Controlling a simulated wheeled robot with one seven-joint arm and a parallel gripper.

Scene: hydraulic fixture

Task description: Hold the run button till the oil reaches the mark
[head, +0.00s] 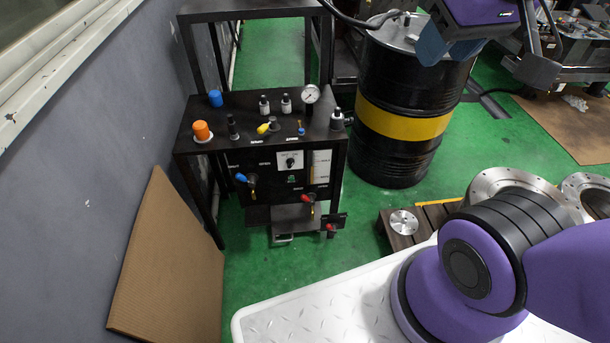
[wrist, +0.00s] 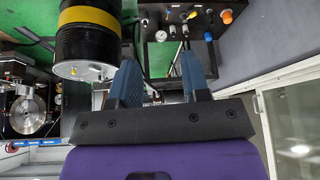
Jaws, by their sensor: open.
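The hydraulic fixture (head: 262,145) is a black bench with a control panel on its front. A small green patch (head: 291,179) sits below a white selector plate (head: 290,161) on that panel; I cannot tell for certain that it is the run button. A pale upright strip (head: 320,166), which may be the oil gauge, is at the panel's right; its oil level and mark are too small to make out. My gripper (wrist: 163,72) is open and empty, apart from the panel. In the head view its blue fingers (head: 450,45) show high up by the drum.
A black drum with a yellow band (head: 403,123) stands right of the fixture. Coloured fittings and a round gauge (head: 311,93) stand on the bench top. Red-handled (head: 309,197) and blue-handled (head: 243,178) valves stick out in front. A brown board (head: 168,270) leans at the left wall.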

